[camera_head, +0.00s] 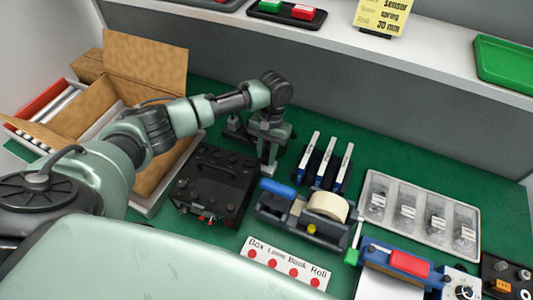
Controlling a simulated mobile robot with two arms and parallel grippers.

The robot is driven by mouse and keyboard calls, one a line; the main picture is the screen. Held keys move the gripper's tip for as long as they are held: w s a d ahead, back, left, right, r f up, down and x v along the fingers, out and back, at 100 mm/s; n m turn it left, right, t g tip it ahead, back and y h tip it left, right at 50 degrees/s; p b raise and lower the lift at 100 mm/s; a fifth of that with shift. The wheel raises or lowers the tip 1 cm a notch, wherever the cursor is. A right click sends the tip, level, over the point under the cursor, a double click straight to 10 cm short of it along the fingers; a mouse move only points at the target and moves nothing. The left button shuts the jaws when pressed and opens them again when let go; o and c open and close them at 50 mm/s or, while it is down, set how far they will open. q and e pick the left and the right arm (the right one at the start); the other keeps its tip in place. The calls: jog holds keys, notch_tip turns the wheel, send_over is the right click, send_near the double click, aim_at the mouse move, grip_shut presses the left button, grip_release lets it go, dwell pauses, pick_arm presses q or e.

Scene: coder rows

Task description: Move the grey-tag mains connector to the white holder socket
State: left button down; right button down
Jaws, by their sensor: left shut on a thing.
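My left gripper (268,168) points down over the green bench, just right of the black box with knobs and a handle (213,183). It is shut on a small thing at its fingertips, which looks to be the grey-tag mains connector. The connector is mostly hidden by the fingers, and its tag cannot be made out. I cannot pick out the white holder socket for certain. My right gripper is not in view.
An open cardboard box (145,62) stands at the left. Right of my gripper are upright blue-and-white pieces (325,160), a tape dispenser (300,215) and a clear compartment tray (420,212). A shelf (350,40) runs along the back. Some green bench is bare behind the tray.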

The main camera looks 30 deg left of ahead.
pick_arm(q)
jog(key=shift+p, duration=0.45)
jog(key=shift+f, duration=0.25)
jog(key=c, duration=1.1)
grip_release()
